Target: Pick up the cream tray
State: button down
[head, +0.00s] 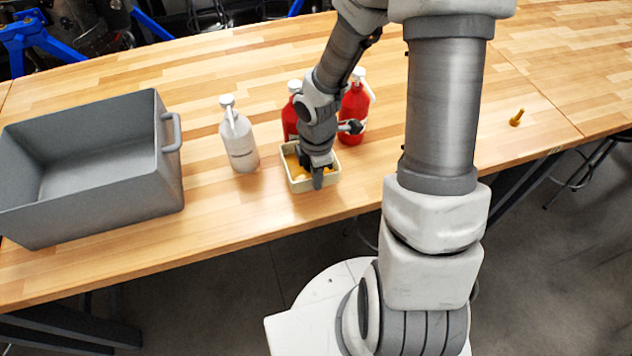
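The cream tray (298,186) is a small open box near the front edge of the wooden table. Something orange-yellow lies inside it, partly hidden by my gripper. My gripper (316,178) points down at the tray, with its dark fingers over the tray's inside and front wall. The view is too small to tell whether the fingers touch the wall or are closed on it. My wrist and fingers cover much of the tray's middle and right part.
A large grey bin (95,213) stands at the left. A white bottle (239,142) stands left of the tray. Two red bottles, one at left (290,116) and one at right (354,108), stand close behind it. A small yellow bolt-like piece (517,117) is at far right.

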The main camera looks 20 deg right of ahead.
jog(key=s+d+r+p, duration=0.3)
jog(key=s+d+r, duration=0.2)
jog(key=d, duration=0.5)
jog(key=shift+s+r, duration=0.4)
jog(key=shift+r, duration=0.45)
jog(key=shift+w, duration=0.1)
dwell(1.1)
